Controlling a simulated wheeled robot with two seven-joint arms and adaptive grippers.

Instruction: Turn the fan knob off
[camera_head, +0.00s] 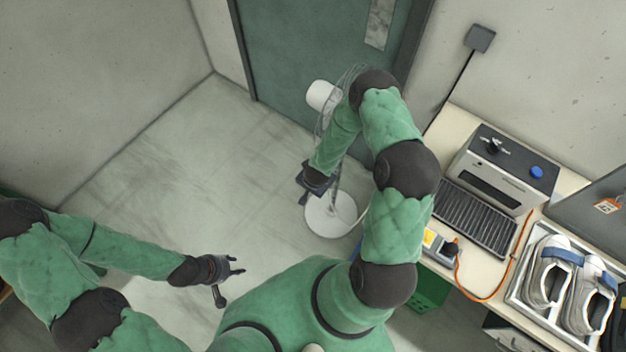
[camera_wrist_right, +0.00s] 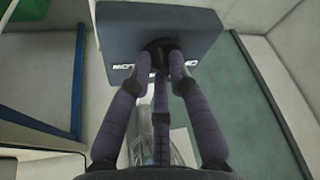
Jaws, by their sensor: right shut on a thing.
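A pedestal fan stands on the floor near the green door; its white motor housing (camera_head: 322,95) and round white base (camera_head: 330,214) show in the head view, while my right arm hides part of its cage and pole. In the right wrist view, my right gripper (camera_wrist_right: 160,68) has its purple fingers closed around a dark round knob (camera_wrist_right: 158,46) on a blue-grey box (camera_wrist_right: 200,32). Lettering beside the knob is partly covered by the fingers, and its setting cannot be read. My left gripper (camera_head: 228,279) is open and empty over the floor at lower left.
A bench (camera_head: 568,182) at right bears a grey machine (camera_head: 503,168) with a knob and blue button, a dark roller bed (camera_head: 474,218), and a tray (camera_head: 521,292) of grey shoes. An orange cable lies along it. The floor (camera_head: 170,165) at left is clear.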

